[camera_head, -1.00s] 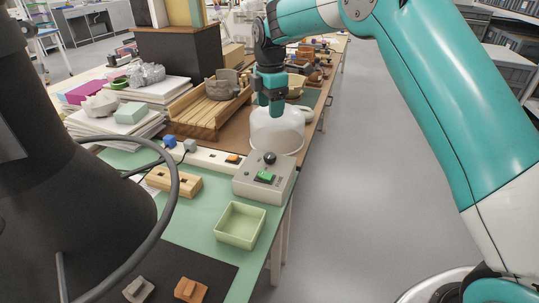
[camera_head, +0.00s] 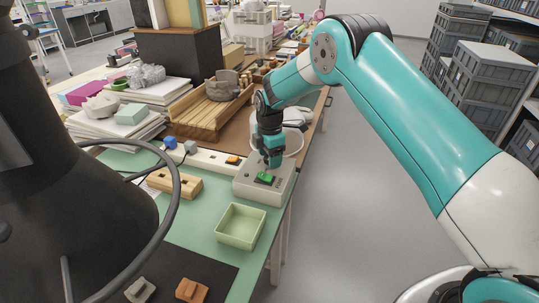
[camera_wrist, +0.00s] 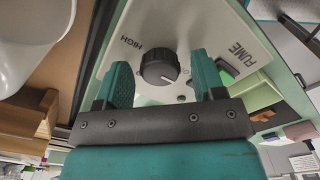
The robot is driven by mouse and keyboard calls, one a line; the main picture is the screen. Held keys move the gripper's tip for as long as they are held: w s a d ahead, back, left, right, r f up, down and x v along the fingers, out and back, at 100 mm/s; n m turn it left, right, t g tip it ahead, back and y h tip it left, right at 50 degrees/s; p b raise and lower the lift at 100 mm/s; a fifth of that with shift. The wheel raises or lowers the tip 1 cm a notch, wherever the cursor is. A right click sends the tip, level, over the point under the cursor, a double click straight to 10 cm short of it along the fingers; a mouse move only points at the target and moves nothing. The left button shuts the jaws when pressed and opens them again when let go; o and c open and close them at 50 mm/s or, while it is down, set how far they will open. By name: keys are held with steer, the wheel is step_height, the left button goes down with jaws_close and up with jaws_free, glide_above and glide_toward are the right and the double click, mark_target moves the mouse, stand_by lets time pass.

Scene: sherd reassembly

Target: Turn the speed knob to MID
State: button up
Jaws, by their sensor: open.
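The speed knob (camera_wrist: 159,68) is a black ridged knob on a light grey control box (camera_head: 250,187). HIGH is printed to its left in the wrist view, and FUME farther right. A pale mark on the knob points to the lower right there; no MID label is readable. My gripper (camera_wrist: 160,74) is open, its teal fingers on either side of the knob, with visible gaps; contact is not seen. In the head view my gripper (camera_head: 272,163) is over the back of the box and hides the knob. A green switch (camera_head: 265,178) is in front of it.
A white round vessel (camera_head: 293,143) stands just behind the box. A pale green tray (camera_head: 240,226) lies in front, and a wooden block with holes (camera_head: 174,183) and a power strip (camera_head: 213,158) are to the left. The table's right edge is close to the box.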

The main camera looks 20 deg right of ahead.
steer(key=c, duration=0.9)
steer(key=shift+m, duration=0.4)
steer(key=m, duration=1.3)
steer(key=shift+w+r+m, duration=0.1)
steer(key=shift+m, duration=1.8)
